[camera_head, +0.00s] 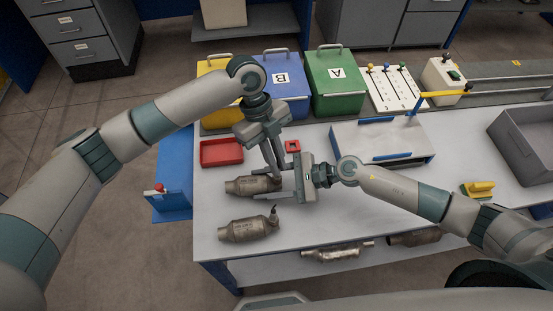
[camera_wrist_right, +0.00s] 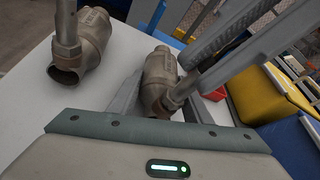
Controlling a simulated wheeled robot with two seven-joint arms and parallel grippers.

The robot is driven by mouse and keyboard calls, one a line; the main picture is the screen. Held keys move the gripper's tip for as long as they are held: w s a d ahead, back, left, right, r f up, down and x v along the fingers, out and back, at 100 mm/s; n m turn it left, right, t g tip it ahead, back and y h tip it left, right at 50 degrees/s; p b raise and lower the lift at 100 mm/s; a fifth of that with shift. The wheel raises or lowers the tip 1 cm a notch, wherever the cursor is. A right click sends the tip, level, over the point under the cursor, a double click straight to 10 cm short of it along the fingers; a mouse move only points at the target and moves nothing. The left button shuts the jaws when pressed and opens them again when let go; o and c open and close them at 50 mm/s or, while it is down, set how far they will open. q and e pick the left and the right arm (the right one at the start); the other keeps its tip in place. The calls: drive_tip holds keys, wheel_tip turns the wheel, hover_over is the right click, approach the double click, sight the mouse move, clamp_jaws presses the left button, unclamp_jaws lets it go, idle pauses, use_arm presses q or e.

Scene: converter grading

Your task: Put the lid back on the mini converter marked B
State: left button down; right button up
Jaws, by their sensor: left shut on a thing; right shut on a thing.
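A metal converter (camera_head: 251,186) lies on the white table with both grippers at its right end. My right gripper (camera_head: 277,181) comes in from the right and is shut on this converter, which shows between its fingers in the right wrist view (camera_wrist_right: 160,72). A second converter (camera_head: 249,229) lies apart nearer the front. It also shows in the right wrist view (camera_wrist_right: 88,42). No B mark on a converter is readable, and I cannot make out a converter lid.
A red tray (camera_head: 221,153) and a small red square piece (camera_head: 292,146) lie behind. Yellow (camera_head: 213,94), blue B (camera_head: 280,95) and green A (camera_head: 336,88) lidded bins stand at the back. A white stand (camera_head: 372,139) is right. More converters (camera_head: 338,253) lie below the front edge.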

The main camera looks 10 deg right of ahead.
use_arm(q)
drive_tip(key=m+y, duration=0.1)
drive_tip(key=m, duration=0.2)
drive_tip(key=m+y, duration=0.1)
drive_tip(key=m, duration=0.1)
drive_tip(key=shift+d+m+g, duration=0.15)
drive_tip(key=shift+m+g, duration=0.25)
drive_tip(key=m+y, duration=0.2)
drive_tip(key=m, duration=0.2)
drive_tip(key=shift+m, duration=0.4)
drive_tip(key=m, duration=0.2)
drive_tip(key=m+t+y, duration=0.1)
drive_tip(key=m, duration=0.2)
drive_tip(key=shift+y, duration=0.3)
drive_tip(key=m+t, duration=0.1)
drive_tip(key=m, duration=0.1)
drive_tip(key=m+y, duration=0.1)
drive_tip(key=m, duration=0.2)
drive_tip(key=shift+t, duration=0.4)
drive_tip(key=c, duration=1.8)
unclamp_jaws()
drive_tip(key=shift+r, duration=2.2)
